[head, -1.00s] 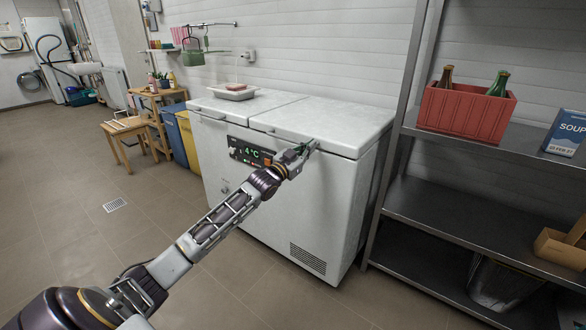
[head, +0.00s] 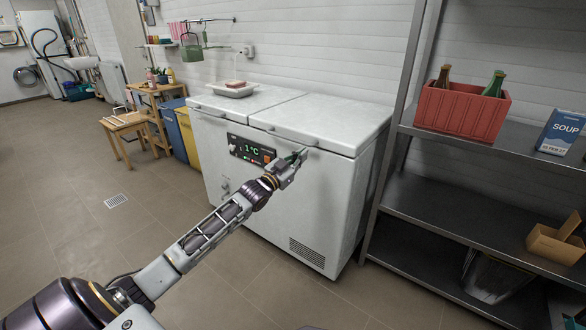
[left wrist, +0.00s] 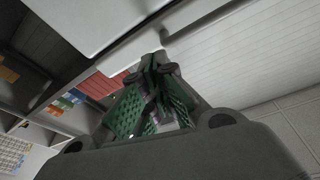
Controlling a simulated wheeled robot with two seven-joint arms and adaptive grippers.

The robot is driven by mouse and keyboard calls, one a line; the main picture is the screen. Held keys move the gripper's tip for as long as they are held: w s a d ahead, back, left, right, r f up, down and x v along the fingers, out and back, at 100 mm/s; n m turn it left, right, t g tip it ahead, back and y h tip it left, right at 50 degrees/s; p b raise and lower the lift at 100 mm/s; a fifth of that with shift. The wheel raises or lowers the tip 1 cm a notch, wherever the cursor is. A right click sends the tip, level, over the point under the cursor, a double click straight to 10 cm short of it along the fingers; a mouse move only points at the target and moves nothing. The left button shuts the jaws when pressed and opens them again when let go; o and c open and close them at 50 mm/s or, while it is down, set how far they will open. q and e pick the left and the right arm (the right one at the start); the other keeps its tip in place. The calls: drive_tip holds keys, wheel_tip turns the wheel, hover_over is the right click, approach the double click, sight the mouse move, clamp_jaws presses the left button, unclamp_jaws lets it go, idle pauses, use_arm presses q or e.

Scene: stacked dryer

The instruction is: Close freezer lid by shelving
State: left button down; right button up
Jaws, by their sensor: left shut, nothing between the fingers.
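The white chest freezer (head: 275,197) stands against the wall. It has two lids side by side. The right lid (head: 335,118), on the side of the shelving, lies flat and level with the left lid (head: 236,98); both look shut. My left gripper (head: 301,153) is at the freezer's upper front, just below the right lid's front edge and handle; I cannot tell whether it touches. In the left wrist view its green-padded fingers (left wrist: 152,100) are together and empty, with a white panel edge close beyond them. My right gripper is not in view.
Metal shelving (head: 455,202) stands right of the freezer, holding a red crate (head: 462,111) with bottles and a soup box (head: 560,131). A white tray (head: 233,91) sits on the left lid. Bins and a small wooden table are at left. Floor in front is clear.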

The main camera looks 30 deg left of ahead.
use_arm(q)
drive_tip(key=s+f, duration=0.1)
drive_tip(key=s, duration=0.1)
drive_tip(key=s+f+p, duration=0.1)
drive_tip(key=s+f, duration=0.1)
drive_tip(key=shift+a+f, duration=0.1)
drive_tip(key=shift+a, duration=0.3)
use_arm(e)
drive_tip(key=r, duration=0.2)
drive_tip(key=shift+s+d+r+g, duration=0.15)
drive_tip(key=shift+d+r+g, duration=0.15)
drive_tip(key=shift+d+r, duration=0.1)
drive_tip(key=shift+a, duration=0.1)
use_arm(q)
drive_tip(key=shift+f, duration=0.1)
